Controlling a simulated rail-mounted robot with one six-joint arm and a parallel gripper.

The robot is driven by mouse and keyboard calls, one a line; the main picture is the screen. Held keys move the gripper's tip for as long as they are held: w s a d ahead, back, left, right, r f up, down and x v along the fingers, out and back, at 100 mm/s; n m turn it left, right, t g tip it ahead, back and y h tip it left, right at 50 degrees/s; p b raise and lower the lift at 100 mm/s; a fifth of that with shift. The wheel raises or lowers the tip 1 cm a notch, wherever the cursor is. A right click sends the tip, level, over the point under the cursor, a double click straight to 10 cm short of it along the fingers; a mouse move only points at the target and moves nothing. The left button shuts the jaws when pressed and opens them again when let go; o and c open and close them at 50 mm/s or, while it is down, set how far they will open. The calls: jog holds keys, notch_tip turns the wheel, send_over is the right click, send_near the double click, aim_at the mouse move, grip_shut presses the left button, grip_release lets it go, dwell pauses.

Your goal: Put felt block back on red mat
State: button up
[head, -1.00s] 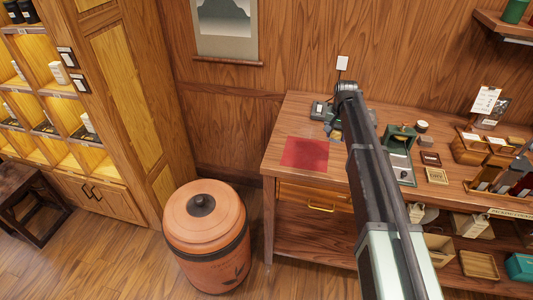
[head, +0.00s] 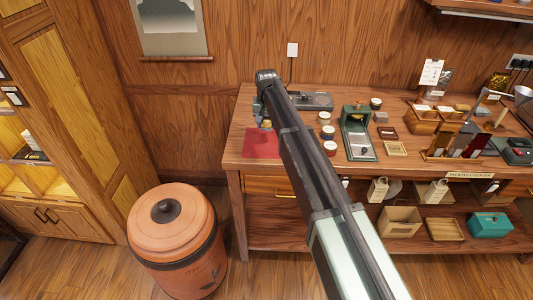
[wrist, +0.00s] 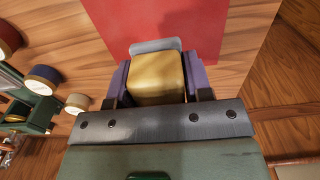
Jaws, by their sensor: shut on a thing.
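The felt block (wrist: 156,82) is a yellow-tan block with rounded edges, held between my gripper's (wrist: 157,76) two purplish fingers in the wrist view. A grey piece shows just beyond its far end. In the head view my gripper (head: 266,121) is at the back edge of the red mat, with a bit of yellow at its tip. The red mat (head: 259,146) lies flat at the left end of the counter, partly hidden by my arm. In the wrist view the mat (wrist: 190,22) spreads behind the block's far end. The height above it is hard to judge.
Several small round tins (head: 326,132) stand right of my arm, with a green device (head: 356,138) beyond them. A grey flat device (head: 312,101) lies behind. A large terracotta jar (head: 172,232) stands on the floor left of the wooden counter (head: 238,160).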

aim_at(266, 142)
notch_tip(266, 142, down, 8)
jog(key=b, duration=0.5)
jog(key=shift+b, duration=0.35)
jog(key=shift+r, duration=0.25)
jog(key=shift+f, duration=0.15)
jog(key=o, duration=0.9)
jog(key=shift+c, duration=0.2)
notch_tip(266, 142, up, 13)
jog(key=p, duration=1.2)
jog(key=shift+f+p, duration=0.15)
jog(key=shift+p, duration=0.25)
jog(key=s+d, duration=0.7)
jog(key=s, duration=0.5)
jog(key=s+d, duration=0.8)
jog(key=s, duration=0.4)
jog(key=s+d, duration=0.8)
jog(key=s, duration=0.4)
jog(key=shift+f, duration=0.2)
